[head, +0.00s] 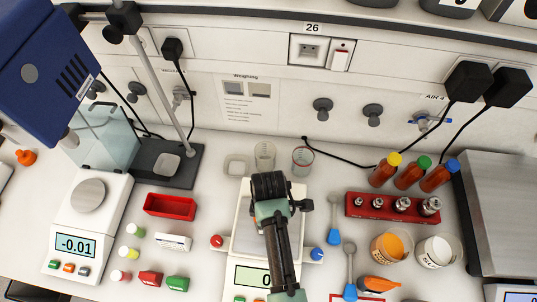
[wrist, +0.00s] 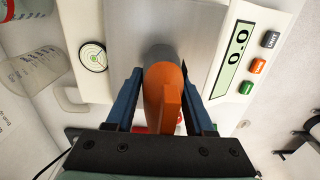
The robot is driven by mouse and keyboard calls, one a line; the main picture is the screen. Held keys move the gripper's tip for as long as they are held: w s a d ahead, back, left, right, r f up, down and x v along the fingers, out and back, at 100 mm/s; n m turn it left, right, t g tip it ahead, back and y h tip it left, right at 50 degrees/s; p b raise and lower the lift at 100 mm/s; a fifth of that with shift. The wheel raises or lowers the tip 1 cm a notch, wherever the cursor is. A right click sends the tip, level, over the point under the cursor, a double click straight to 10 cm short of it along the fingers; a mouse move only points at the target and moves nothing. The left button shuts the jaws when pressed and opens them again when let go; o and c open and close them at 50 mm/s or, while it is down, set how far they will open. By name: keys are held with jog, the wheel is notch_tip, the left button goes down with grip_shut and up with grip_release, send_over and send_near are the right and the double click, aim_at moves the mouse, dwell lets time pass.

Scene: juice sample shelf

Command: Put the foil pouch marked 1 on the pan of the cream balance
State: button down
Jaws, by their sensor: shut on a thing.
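My gripper (head: 268,190) is over the middle balance (head: 243,256), which looks cream-white and has a square grey pan (head: 240,240). The balance display (wrist: 233,57) reads 0.0. I cannot make out a foil pouch or a mark 1.
Another white balance (head: 62,238) at left reads -0.01. A red tray (head: 170,206) and small bottles and boxes stand between. At right are a red weight block (head: 365,207), several capped bottles, two tubs and blue spoons (head: 334,232). Two beakers (head: 265,154) stand behind the middle balance.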

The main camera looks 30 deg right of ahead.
jog(key=shift+w, duration=0.1)
jog(key=shift+f, duration=0.15)
jog(key=shift+c, duration=1.4)
grip_release()
notch_tip(320, 180, up, 12)
jog(key=shift+r, duration=0.25)
jog(key=shift+w, duration=0.1)
